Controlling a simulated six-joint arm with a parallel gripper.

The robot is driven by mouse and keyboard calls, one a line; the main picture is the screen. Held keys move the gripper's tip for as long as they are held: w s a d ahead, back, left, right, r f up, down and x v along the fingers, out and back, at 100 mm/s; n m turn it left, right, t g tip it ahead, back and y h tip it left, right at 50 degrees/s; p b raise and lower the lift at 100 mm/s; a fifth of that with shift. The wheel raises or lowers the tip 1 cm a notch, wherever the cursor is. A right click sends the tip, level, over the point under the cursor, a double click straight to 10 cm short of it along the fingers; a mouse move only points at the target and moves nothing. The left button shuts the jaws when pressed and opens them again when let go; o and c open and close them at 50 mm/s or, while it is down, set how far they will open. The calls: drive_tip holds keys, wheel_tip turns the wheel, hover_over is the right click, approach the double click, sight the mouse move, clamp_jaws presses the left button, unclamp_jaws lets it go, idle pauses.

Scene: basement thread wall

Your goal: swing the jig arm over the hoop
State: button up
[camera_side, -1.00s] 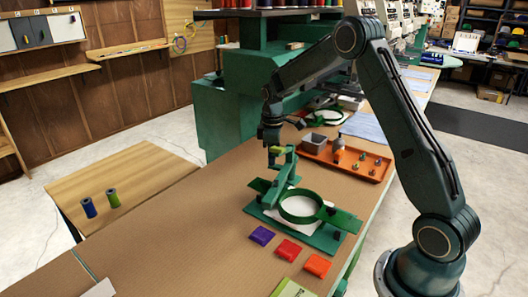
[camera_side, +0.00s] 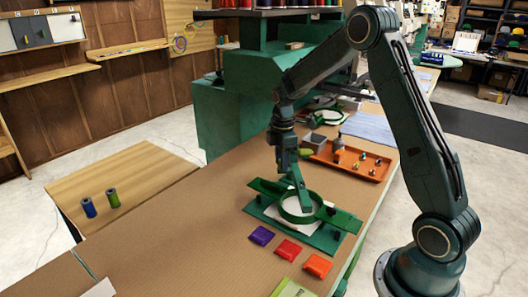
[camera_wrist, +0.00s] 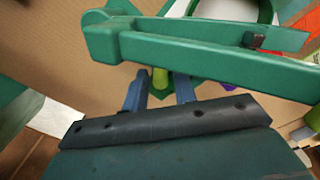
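The green hoop jig (camera_side: 330,240) stands on the tan bench, with a round hoop (camera_side: 283,212) over white cloth. The green jig arm (camera_side: 304,196) reaches over the hoop's area in the side view. In the wrist view the jig arm (camera_wrist: 200,48) crosses the upper part, with a dark piece near its right end; the hoop (camera_wrist: 268,10) shows behind it. My gripper (camera_wrist: 159,88) is low by the jig arm's far end. Its two fingers stand apart on either side of a yellow-green post (camera_wrist: 160,77); contact is unclear. In the side view the fingertips are hard to make out.
Purple (camera_side: 261,236), red (camera_side: 287,249) and orange (camera_side: 317,265) packets lie in front of the jig. An orange tray (camera_side: 345,167) with small parts and a grey box (camera_side: 314,143) are behind.

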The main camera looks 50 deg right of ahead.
drive_tip(key=shift+o, duration=0.6)
drive_tip(key=shift+r, duration=0.15)
drive_tip(key=shift+r, duration=2.85)
drive_tip(key=shift+a, duration=0.1)
drive_tip(key=shift+a+r, duration=0.1)
drive_tip(key=shift+r, duration=0.15)
drive_tip(key=s+a+r+m+t, duration=0.2)
drive_tip(key=s+a+r+m, duration=0.2)
drive_tip(key=s+a+r, duration=0.4)
drive_tip(key=s+a+r+m+t, duration=0.2)
drive_tip(key=s+a+r+m, duration=0.3)
drive_tip(key=s, duration=0.4)
drive_tip(key=s+a+m+t, duration=0.1)
drive_tip(key=s+a+m, duration=0.1)
drive_tip(key=s, duration=0.7)
drive_tip(key=shift+a+f+t, duration=0.3)
drive_tip(key=shift+a+f, duration=0.05)
drive_tip(key=shift+a, duration=0.55)
